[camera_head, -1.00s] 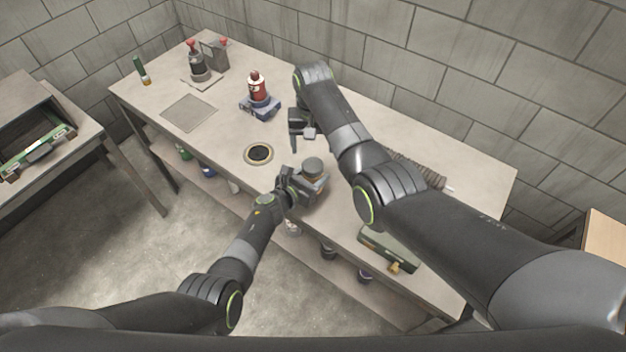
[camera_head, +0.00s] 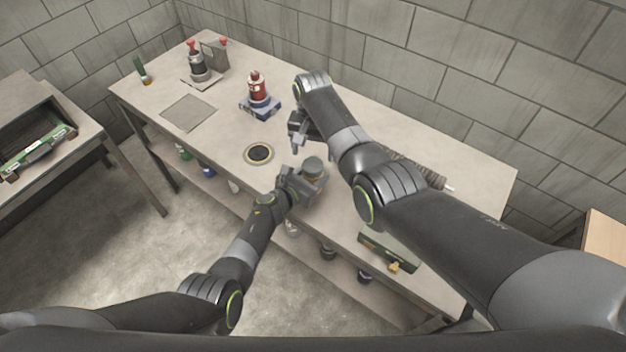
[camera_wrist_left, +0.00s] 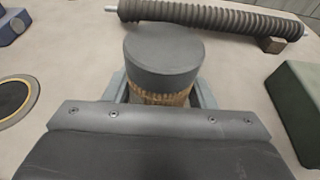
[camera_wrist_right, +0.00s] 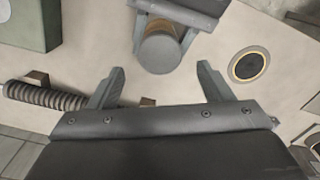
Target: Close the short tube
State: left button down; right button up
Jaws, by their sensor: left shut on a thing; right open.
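The short tube (camera_head: 312,167) is a stubby upright cylinder with a grey top and a brownish mesh body. In the left wrist view its grey top (camera_wrist_left: 163,54) is near, with the mesh (camera_wrist_left: 160,98) below it. My left gripper (camera_head: 308,180) is shut around its body, and the fingers show on both sides of it. My right gripper (camera_head: 297,142) is open and empty, above the table and behind the tube. In the right wrist view the tube (camera_wrist_right: 160,52) shows beyond the gap between the right fingers (camera_wrist_right: 155,88), apart from them.
A black disc with a tan ring (camera_head: 258,153) lies flat left of the tube. A red bottle (camera_head: 257,88) stands on a blue base (camera_head: 260,106). A long ribbed tube (camera_wrist_left: 215,17) lies behind. A green box (camera_head: 391,246) sits at the front right.

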aim_at(313, 164)
jog(key=shift+f, duration=2.7)
jog(key=shift+c, duration=0.4)
jog(key=c, duration=0.9)
jog(key=o, duration=1.1)
jog(key=shift+r, duration=0.15)
jog(key=shift+r, duration=0.75)
notch_tip(313, 164, up, 10)
jog(key=shift+r, duration=0.1)
